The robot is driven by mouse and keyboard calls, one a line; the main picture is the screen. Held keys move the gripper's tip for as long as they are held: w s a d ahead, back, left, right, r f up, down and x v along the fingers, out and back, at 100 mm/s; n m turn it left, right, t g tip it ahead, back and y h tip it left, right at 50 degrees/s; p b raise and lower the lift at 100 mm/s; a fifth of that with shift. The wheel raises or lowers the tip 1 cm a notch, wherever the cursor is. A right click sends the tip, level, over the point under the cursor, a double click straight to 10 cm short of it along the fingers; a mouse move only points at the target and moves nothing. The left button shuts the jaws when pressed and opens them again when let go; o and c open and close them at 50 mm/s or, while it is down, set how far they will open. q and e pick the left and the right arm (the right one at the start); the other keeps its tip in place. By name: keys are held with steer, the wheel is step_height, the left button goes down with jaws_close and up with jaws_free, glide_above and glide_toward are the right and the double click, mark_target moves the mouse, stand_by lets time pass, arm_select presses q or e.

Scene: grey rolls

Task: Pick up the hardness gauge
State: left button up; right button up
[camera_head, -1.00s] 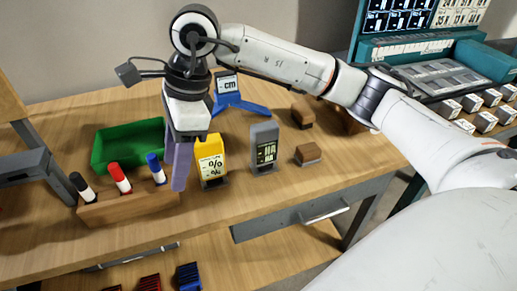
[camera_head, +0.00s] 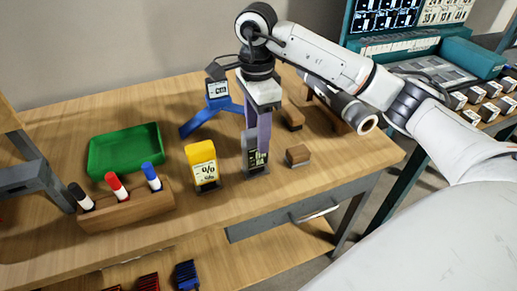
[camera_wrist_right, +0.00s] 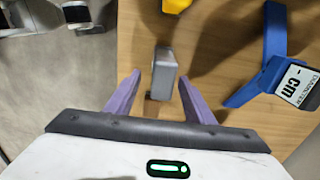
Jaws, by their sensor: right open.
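The grey hand-held meter with a dark display (camera_head: 256,168), which I take for the hardness gauge, stands upright on the wooden table. My right gripper (camera_head: 260,147) is above it, pointing down, its purple fingers covering part of its upper body. In the right wrist view the grey meter (camera_wrist_right: 164,78) shows end-on between the tips of the open right gripper (camera_wrist_right: 159,77), with gaps to the fingers on both sides. It is not gripped. My left gripper is not in view.
A yellow meter marked % (camera_head: 202,166) stands close to the left. A blue stand with a "cm" display (camera_head: 210,116) is behind. A green tray (camera_head: 125,150) and a wooden marker holder (camera_head: 128,208) are at the left.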

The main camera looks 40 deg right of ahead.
mark_target(255, 154)
steer(key=f, duration=0.5)
steer(key=f+p, duration=0.1)
steer(key=f, duration=0.1)
steer(key=shift+w+a+f, duration=0.15)
steer(key=shift+w+f, duration=0.1)
steer(key=shift+f, duration=0.15)
jaws_close()
